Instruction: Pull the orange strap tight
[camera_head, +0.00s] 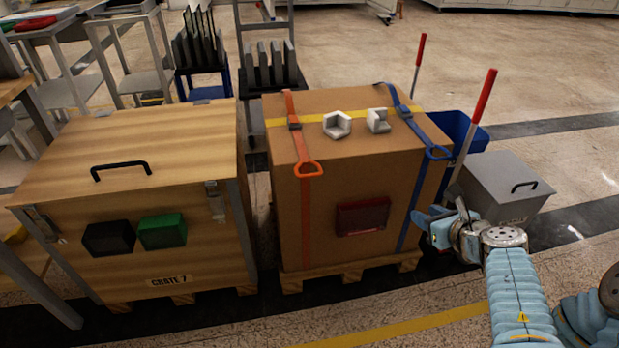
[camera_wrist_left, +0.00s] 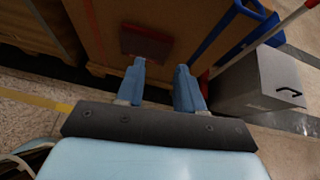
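The orange strap (camera_head: 306,215) runs over the top of a cardboard box (camera_head: 350,210) and down its front left side. Its buckle (camera_head: 294,122) lies on the top, and its orange pull handle (camera_head: 308,169) hangs just over the front top edge. A blue strap (camera_head: 404,112) with a blue handle (camera_head: 437,152) crosses the box's right side. My left gripper (camera_head: 433,221) is in front of the box's right edge, well right of the orange handle. In the left wrist view its fingers (camera_wrist_left: 159,76) are apart and empty. My right gripper is out of view.
Two pale corner pieces (camera_head: 337,125) lie on the box beside a yellow band. A red panel (camera_head: 363,216) is on its front. A wooden crate (camera_head: 130,200) stands left, a grey case (camera_head: 503,186) right. Red-handled rods (camera_head: 484,98) stand beside the box. The front floor is clear.

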